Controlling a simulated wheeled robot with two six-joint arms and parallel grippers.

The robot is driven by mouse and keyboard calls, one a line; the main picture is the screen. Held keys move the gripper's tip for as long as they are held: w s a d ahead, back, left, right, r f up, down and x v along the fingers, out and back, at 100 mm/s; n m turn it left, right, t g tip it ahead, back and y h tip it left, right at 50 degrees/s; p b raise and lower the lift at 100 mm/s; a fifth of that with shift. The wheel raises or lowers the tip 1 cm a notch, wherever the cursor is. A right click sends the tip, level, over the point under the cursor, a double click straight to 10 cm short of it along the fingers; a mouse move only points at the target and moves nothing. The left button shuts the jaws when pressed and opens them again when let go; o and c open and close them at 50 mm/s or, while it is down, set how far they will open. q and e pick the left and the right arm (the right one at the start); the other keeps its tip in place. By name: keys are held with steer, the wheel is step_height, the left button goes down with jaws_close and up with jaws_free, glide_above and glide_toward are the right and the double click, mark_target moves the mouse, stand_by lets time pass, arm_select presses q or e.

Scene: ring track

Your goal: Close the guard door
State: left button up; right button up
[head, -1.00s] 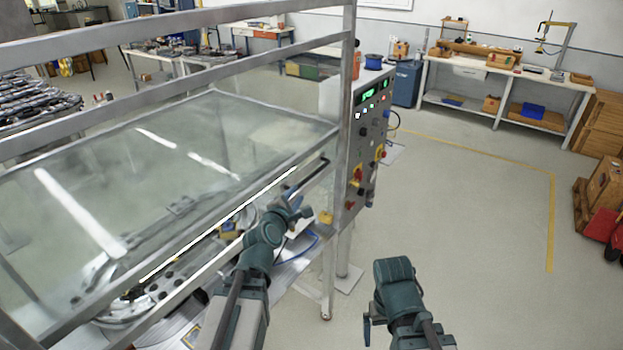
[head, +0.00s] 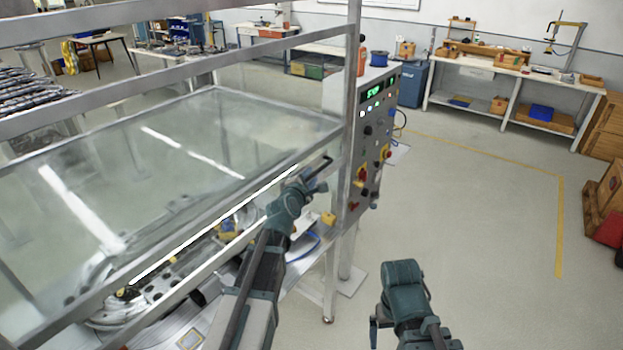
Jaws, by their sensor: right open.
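The guard door (head: 205,160) is a clear panel in a grey metal frame on the machine at left. It slopes, with a gap below its front edge through which the machine's inside shows. A dark bar handle (head: 318,170) sits near the right end of that edge. My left gripper (head: 314,184) is at the handle, its fingers close to or touching the bar. Its jaws are small and partly hidden, so I cannot tell whether they grip it. My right gripper (head: 374,328) is open, low over the floor right of the machine, away from the door.
A control panel (head: 374,125) with buttons and a green display stands just right of the door. A metal post (head: 347,150) rises beside the handle. A workbench (head: 520,80) stands at the back right. The floor (head: 480,230) at right is clear.

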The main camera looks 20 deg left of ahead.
arm_select(q)
jaws_close()
stand_by(1.4)
